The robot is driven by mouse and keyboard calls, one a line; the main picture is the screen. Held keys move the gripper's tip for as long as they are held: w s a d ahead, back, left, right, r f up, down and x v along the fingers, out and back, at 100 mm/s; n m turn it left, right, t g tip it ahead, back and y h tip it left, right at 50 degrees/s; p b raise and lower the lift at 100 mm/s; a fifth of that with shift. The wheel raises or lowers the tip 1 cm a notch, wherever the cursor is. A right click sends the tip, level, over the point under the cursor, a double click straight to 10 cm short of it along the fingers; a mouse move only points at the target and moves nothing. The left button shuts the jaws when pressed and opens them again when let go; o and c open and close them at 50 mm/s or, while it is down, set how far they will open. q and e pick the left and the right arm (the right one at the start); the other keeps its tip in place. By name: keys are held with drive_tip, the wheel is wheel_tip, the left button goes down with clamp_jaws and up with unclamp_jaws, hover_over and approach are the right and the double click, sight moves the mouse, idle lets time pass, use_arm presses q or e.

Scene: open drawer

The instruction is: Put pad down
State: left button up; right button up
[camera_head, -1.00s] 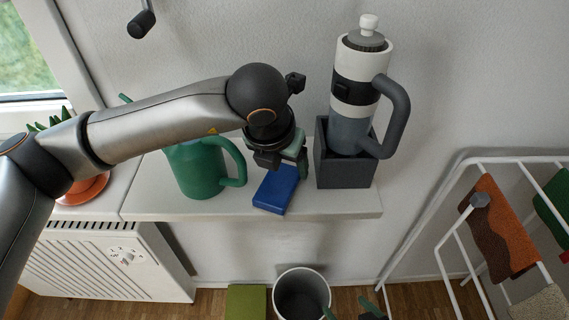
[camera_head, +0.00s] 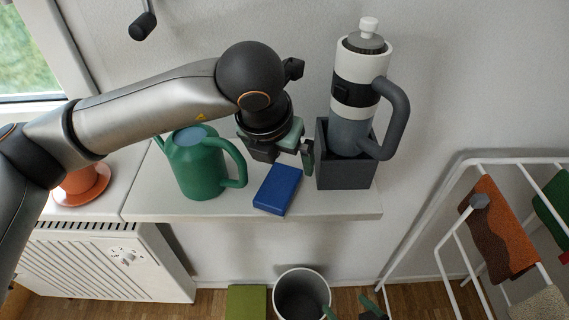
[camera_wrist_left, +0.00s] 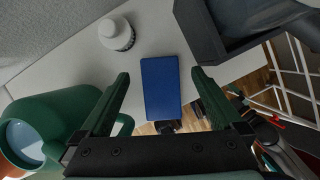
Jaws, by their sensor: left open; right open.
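The pad is a flat blue block (camera_head: 277,189) lying on the white shelf (camera_head: 345,207) near its front edge. It also shows in the left wrist view (camera_wrist_left: 160,88), between the two green fingers and apart from both. My left gripper (camera_head: 290,155) is open and empty, just above and behind the pad in the head view. The same gripper (camera_wrist_left: 158,95) shows its spread fingers in the left wrist view. My right gripper (camera_head: 352,310) shows only partly at the bottom edge of the head view, well below the shelf.
A green watering can (camera_head: 198,168) stands left of the pad. A dark grey box (camera_head: 343,172) holding a large bottle (camera_head: 358,85) stands right of it. A white round object (camera_wrist_left: 116,33) is on the shelf. A bin (camera_head: 302,291) stands on the floor below.

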sight(276, 192)
use_arm(q)
drive_tip(key=v, duration=0.8)
drive_tip(key=shift+r, duration=0.3)
drive_tip(key=shift+s, duration=0.1)
